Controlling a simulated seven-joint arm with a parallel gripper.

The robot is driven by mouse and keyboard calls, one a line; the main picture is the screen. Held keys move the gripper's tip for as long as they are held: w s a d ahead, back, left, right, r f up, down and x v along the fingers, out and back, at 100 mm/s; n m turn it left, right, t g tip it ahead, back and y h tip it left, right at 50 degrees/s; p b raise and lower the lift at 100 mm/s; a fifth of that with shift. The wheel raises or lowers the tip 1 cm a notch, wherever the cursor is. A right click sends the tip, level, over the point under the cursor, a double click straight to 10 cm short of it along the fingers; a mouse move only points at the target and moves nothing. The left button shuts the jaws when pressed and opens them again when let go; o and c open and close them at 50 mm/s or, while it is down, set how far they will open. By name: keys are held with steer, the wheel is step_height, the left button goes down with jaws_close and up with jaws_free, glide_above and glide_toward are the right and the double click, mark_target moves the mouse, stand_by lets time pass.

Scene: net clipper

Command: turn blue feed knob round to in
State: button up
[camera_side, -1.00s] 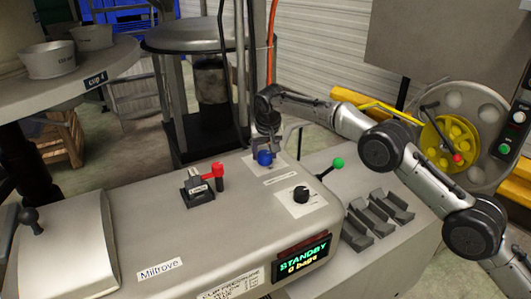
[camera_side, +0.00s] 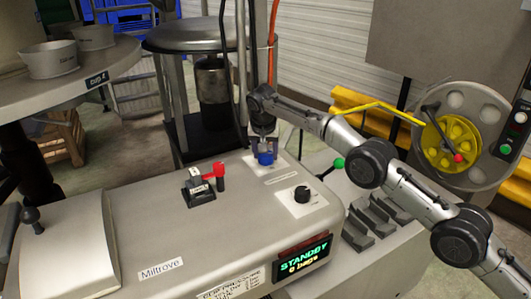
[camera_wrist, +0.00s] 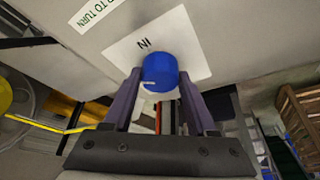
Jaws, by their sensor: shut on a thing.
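The blue feed knob (camera_side: 265,159) stands on a white plate at the far end of the grey machine's top in the side view. In the wrist view the blue knob (camera_wrist: 160,71) sits between the two fingers, with a small light mark near its lower left edge. The white plate (camera_wrist: 193,36) carries the word "IN", upside down, just above the knob. My gripper (camera_side: 264,148) comes down on the knob from above. Its fingers (camera_wrist: 160,84) are shut on the knob's sides.
A red-handled lever (camera_side: 216,171), a black knob (camera_side: 301,194) and a green-tipped lever (camera_side: 337,163) stand nearby on the machine. The display (camera_side: 303,255) reads "STANDBY 0 bags". A yellow reel (camera_side: 452,142) is at the right. An orange hose (camera_side: 272,45) hangs behind my gripper.

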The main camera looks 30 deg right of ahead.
steer(key=o, duration=1.4)
steer(key=shift+c, duration=0.2)
steer(key=v, duration=0.7)
steer(key=shift+r, duration=0.3)
